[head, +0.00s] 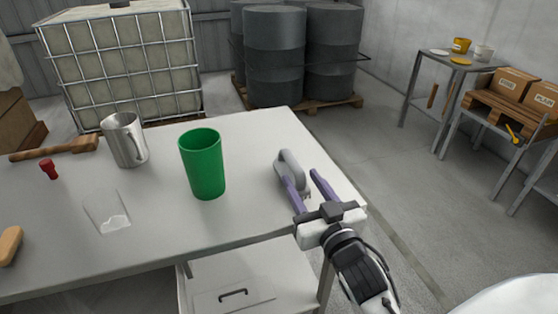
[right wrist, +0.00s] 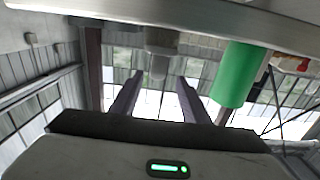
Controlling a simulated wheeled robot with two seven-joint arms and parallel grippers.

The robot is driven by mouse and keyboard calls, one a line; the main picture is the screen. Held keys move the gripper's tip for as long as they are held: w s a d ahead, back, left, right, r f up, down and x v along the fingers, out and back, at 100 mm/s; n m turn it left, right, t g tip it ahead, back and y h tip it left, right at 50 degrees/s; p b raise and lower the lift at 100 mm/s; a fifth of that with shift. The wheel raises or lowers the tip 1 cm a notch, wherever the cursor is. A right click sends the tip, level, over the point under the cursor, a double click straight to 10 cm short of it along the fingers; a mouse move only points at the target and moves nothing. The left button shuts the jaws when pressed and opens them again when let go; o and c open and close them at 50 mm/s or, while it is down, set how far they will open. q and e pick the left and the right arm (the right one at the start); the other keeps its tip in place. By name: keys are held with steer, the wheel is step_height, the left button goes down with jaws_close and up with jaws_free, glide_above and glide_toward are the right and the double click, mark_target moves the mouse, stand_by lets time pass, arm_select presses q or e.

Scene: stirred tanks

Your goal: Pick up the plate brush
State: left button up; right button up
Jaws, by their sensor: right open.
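A grey brush with a loop-shaped handle (head: 289,160), seemingly the plate brush, sits near the right end of the white table (head: 250,135). Its bristles show partly behind my finger. My right gripper (head: 301,178) is open at the table's right end, its purple fingers pointing at the brush. One finger overlaps the brush in the head view; I cannot tell whether they touch. In the right wrist view, which is upside down, the brush (right wrist: 160,42) appears beyond and between the open fingertips (right wrist: 160,82). My left gripper is not in view.
A green cup (head: 203,165) stands left of the brush. A metal mug (head: 124,141), a clear glass (head: 107,214), a red item (head: 49,169) and a wooden-handled tool (head: 62,147) are farther left.

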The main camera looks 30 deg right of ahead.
mark_target(291, 157)
steer(key=x, duration=0.3)
steer(key=shift+w+d+r, duration=0.15)
steer(key=shift+w, duration=0.1)
steer(key=x, duration=0.4)
steer(key=shift+w+d+f+p, duration=0.15)
steer(key=shift+f+p, duration=0.1)
steer(key=shift+p, duration=0.05)
steer(key=shift+w+d, duration=0.1)
steer(key=shift+w, duration=0.25)
steer(key=c, duration=1)
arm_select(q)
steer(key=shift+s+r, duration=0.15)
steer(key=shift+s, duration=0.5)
arm_select(e)
jaws_close()
